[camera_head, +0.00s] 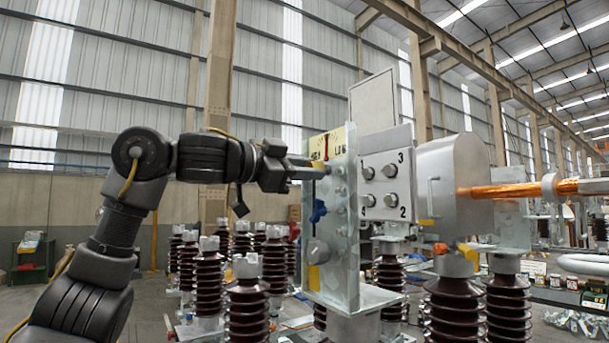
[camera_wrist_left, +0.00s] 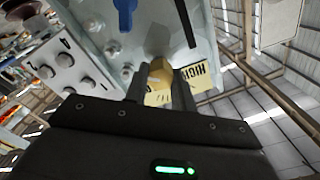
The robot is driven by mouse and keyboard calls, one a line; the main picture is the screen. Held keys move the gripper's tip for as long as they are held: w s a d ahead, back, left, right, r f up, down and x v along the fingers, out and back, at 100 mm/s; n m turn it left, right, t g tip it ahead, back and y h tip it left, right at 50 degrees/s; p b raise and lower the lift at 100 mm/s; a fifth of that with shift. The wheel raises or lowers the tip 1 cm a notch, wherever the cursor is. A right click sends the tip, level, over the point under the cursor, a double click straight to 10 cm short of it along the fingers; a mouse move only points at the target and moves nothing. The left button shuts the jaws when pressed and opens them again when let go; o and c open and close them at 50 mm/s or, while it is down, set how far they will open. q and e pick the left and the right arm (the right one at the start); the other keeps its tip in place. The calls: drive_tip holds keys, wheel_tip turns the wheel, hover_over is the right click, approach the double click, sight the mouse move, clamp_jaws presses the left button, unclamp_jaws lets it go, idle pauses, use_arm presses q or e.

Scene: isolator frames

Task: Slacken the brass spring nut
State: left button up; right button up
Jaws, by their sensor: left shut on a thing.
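My left gripper (camera_head: 308,170) reaches in level from the left to the upper part of the pale grey-green upright plate (camera_head: 343,240). In the left wrist view its two dark fingers (camera_wrist_left: 160,82) are shut on the brass spring nut (camera_wrist_left: 158,69), a yellow-gold piece between the fingertips close to the plate. In the head view the nut is mostly hidden by the fingers. A blue handle (camera_head: 318,211) sits lower on the same plate; it also shows in the left wrist view (camera_wrist_left: 125,14). My right gripper is not in view.
A yellow label (camera_head: 328,145) is beside the gripper; its "HIGH" lettering shows in the wrist view. A grey plate with numbered bolts (camera_head: 387,185) stands to the right. Several brown ribbed insulators (camera_head: 249,305) stand below the arm. A copper bar (camera_head: 520,190) extends right.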

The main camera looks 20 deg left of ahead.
use_arm(q)
drive_tip(key=shift+n+b, duration=0.4)
drive_tip(key=shift+n, duration=0.7)
drive_tip(key=o, duration=1)
drive_tip(key=b+v, duration=0.4)
drive_tip(key=v, duration=0.6)
drive_tip(key=shift+s+a, duration=0.25)
drive_tip(key=shift+a, duration=0.05)
